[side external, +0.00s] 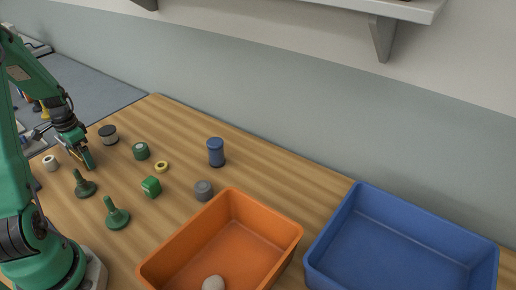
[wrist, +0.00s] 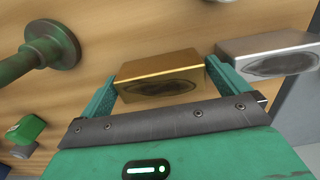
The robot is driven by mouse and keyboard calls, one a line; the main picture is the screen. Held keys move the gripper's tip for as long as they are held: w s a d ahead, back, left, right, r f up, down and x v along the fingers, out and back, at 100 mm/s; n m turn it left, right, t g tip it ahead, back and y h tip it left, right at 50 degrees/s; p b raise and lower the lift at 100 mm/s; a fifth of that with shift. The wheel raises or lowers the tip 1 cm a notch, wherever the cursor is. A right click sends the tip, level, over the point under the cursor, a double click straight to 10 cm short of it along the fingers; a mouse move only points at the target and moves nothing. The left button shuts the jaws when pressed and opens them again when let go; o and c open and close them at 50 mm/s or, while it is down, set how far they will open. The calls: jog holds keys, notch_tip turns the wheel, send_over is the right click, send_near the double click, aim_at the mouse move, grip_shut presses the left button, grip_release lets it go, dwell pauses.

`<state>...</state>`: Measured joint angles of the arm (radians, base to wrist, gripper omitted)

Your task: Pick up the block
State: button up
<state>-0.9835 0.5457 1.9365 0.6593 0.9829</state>
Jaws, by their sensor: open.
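A gold, brass-like block (wrist: 160,86) lies between the two fingers of my gripper (wrist: 167,72) in the wrist view. The fingers stand apart, one on each side of it; whether they touch it I cannot tell. A silver block (wrist: 268,58) lies just right of the right finger. In the side external view my gripper (side external: 84,158) is low over the table at the left, and the gold block is mostly hidden there.
Green pegs (side external: 117,215) stand close to my gripper. A dark spool (side external: 108,134), green spool (side external: 141,151), yellow ring (side external: 162,167), blue spool (side external: 216,152) and grey spool (side external: 204,190) are spread out. An orange bin (side external: 163,262) and blue bin (side external: 345,217) stand to the right.

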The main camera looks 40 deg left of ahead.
aim_at(79, 152)
dwell(0.4)
jog(key=c, duration=1.6)
jog(key=shift+a, duration=0.1)
jog(key=shift+c, duration=1.1)
jog(key=shift+r, duration=0.25)
jog(key=shift+r, duration=1.8)
jog(key=w+d+r, duration=0.5)
jog(key=d+r, duration=0.2)
jog(key=d, duration=0.3)
jog(key=shift+d, duration=0.35)
